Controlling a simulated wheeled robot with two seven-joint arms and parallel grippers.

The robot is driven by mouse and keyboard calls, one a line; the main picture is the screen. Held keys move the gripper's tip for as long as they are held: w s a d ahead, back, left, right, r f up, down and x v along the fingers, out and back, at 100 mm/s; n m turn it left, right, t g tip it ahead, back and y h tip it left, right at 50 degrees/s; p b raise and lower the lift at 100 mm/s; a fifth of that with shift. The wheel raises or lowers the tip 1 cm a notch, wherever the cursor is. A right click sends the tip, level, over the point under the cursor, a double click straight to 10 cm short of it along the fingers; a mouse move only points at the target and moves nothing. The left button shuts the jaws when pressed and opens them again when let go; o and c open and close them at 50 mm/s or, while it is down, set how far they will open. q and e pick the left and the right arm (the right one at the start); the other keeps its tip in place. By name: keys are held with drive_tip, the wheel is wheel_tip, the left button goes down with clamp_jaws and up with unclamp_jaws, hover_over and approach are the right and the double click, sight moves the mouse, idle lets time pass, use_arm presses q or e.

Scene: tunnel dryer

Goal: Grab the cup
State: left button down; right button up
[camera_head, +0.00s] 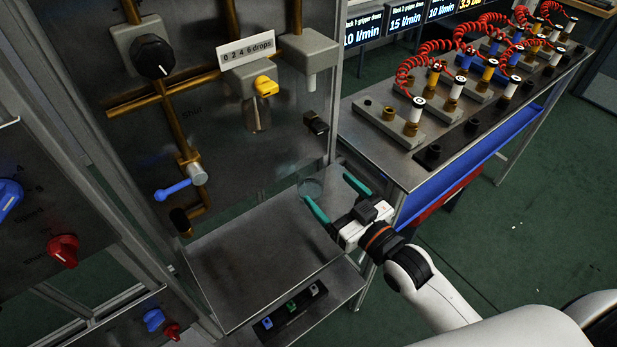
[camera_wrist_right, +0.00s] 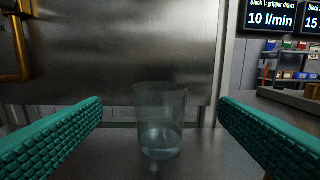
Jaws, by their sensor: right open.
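The cup (camera_head: 310,187) is a clear, see-through tumbler standing upright on the metal shelf, near its right back corner. In the right wrist view the cup (camera_wrist_right: 160,122) stands ahead, between the two teal fingers and slightly beyond their tips as seen. My right gripper (camera_head: 334,198) is open and empty, with one finger on each side of the line to the cup. Whether a finger touches the cup cannot be told, but a gap shows on both sides in the wrist view. My left gripper is not in view.
The metal shelf (camera_head: 250,262) is otherwise bare. Behind it stands a panel (camera_head: 215,130) with brass pipes, a blue lever (camera_head: 173,190) and a yellow knob (camera_head: 266,86). A bench (camera_head: 385,165) with red coiled hoses stands to the right.

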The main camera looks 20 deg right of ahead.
sight(302, 164)
drive_tip(key=shift+x, duration=1.15)
drive_tip(key=shift+w+a+p, duration=0.2)
drive_tip(key=shift+w+p, duration=0.15)
drive_tip(key=shift+w, duration=0.25)
drive_tip(key=p+x, duration=0.1)
drive_tip(key=x, duration=0.2)
drive_tip(key=shift+w+a, duration=0.1)
drive_tip(key=shift+w, duration=0.15)
drive_tip(key=shift+w+a+f, duration=0.15)
drive_tip(key=shift+w, duration=0.25)
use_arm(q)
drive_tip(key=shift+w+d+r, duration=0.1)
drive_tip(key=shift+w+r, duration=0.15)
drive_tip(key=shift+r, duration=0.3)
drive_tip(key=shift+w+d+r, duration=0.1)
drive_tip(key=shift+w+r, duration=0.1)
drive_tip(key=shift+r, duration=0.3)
use_arm(e)
drive_tip(key=shift+s, duration=0.1)
drive_tip(key=c, duration=1.2)
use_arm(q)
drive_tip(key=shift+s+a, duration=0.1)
use_arm(e)
drive_tip(key=shift+o, duration=0.2)
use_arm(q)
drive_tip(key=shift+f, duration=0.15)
